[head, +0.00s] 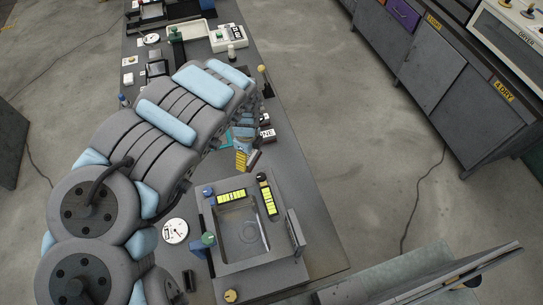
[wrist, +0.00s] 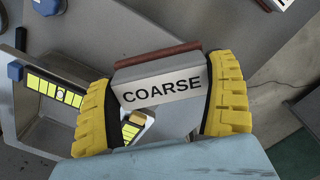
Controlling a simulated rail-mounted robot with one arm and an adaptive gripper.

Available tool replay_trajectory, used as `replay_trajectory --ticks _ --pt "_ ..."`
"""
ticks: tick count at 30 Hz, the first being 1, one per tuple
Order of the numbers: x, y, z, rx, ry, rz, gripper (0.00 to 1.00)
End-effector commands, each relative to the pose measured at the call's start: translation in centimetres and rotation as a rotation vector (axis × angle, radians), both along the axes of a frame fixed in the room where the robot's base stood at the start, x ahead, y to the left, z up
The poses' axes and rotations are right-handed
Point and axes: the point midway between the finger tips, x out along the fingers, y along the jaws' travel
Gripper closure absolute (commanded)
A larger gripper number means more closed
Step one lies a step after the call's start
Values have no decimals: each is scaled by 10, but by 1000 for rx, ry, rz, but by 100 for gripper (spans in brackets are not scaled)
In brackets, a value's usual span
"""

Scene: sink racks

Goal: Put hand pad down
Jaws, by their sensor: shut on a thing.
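The hand pad (wrist: 160,90) is a grey block with a white face marked COARSE and a reddish-brown strip along its far edge. My gripper (wrist: 162,108) is shut on it, with one yellow ribbed finger on each side. In the head view my gripper (head: 246,160) is above the bench, just behind the sink-like tray (head: 282,258). The pad shows there only as a small grey piece (head: 255,158) beside the yellow fingers. I cannot tell its exact height, but no contact with the bench shows.
The tray has a basin, yellow-marked strips (head: 232,196), a green knob (head: 208,239) and an upright plate (head: 295,232). A round white dial (head: 175,231) lies left of it. A block with partly hidden lettering (head: 267,135) stands behind my gripper. The bench (head: 300,185) right of my gripper is bare.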

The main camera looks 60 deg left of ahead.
Motion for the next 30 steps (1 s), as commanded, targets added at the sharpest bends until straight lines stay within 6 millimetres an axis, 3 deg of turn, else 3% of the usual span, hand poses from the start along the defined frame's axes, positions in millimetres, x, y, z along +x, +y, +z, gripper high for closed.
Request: replay_trajectory --ticks 3,7,27,30 --pt "-21 6 -3 -1 -1 -17 50" --pt "-23 9 -8 0 -3 -29 50" --pt "40 29 -42 -2 -3 -31 50" --pt "48 33 -40 -1 -5 -32 50"
